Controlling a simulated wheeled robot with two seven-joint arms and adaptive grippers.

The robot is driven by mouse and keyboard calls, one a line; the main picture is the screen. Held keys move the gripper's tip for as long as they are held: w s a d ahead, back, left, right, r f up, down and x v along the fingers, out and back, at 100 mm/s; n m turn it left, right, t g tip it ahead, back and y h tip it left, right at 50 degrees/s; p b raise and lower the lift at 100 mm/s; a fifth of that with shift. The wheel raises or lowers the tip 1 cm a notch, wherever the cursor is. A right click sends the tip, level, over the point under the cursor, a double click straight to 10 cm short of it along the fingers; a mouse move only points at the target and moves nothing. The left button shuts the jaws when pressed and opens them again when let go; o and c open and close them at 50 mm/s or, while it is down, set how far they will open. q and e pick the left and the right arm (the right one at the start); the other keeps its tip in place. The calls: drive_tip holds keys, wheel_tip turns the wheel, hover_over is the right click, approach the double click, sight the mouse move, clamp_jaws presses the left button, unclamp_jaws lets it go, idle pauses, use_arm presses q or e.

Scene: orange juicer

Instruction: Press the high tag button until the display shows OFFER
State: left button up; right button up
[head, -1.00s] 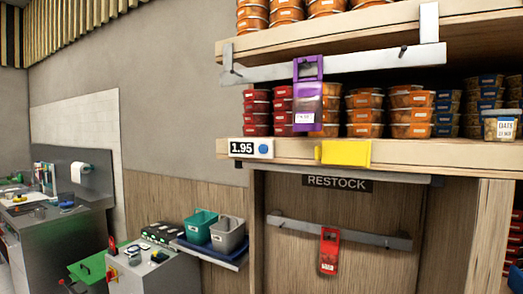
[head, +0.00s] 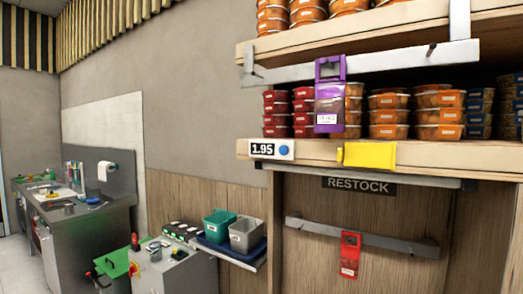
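A white price tag (head: 272,150) with a display reading 1.95 and a round blue button (head: 285,150) sits on the front edge of the wooden shelf (head: 420,153). A yellow tag or block (head: 369,155) is on the same edge to its right. A purple holder (head: 329,95) hangs from a metal rail above. A red holder (head: 350,254) hangs from a lower rail below the RESTOCK sign (head: 359,187). Neither of my grippers shows in the head view.
At lower left are a green bin (head: 219,224), a grey bin (head: 246,236) and a machine stand (head: 175,276). A metal counter (head: 84,232) stands at the far left.

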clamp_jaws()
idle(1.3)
